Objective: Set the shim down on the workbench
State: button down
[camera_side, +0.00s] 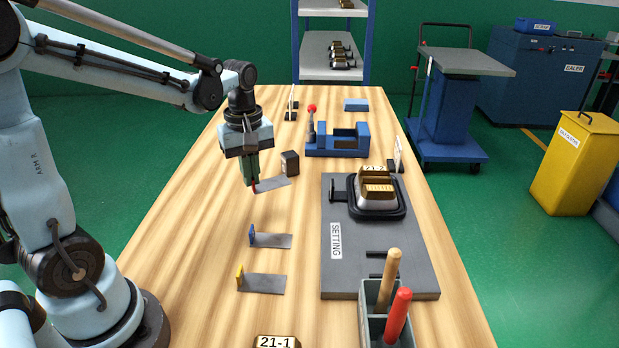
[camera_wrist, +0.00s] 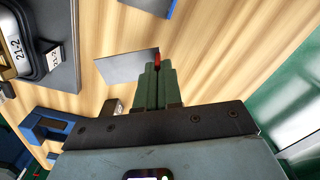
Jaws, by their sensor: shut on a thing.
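The shim (camera_side: 273,184) is a thin grey plate with a red tab at its left end. My gripper (camera_side: 253,184), with green fingers, points down and is shut on the red tab. In the wrist view the fingers (camera_wrist: 157,70) close around the tab, and the shim plate (camera_wrist: 122,67) extends to the left. The plate looks level, at or just above the wooden workbench (camera_side: 190,265); I cannot tell whether it touches. The fingers hide part of the tab.
A blue-tabbed shim (camera_side: 272,240) and a yellow-tabbed shim (camera_side: 265,284) lie nearer. A small dark block (camera_side: 290,163) stands just behind the held shim. A grey setting plate (camera_side: 345,275) is to the right, a blue fixture (camera_side: 337,149) behind. The bench's left side is clear.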

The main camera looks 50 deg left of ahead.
jog(key=shift+s+a+f, duration=0.1)
jog(key=shift+f, duration=2.1)
jog(key=shift+a+f, duration=0.1)
jog(key=shift+f, duration=2.1)
jog(key=c, duration=1.5)
grip_release()
jog(key=shift+c, duration=0.2)
jog(key=shift+r, duration=0.1)
jog(key=shift+r, duration=2.15)
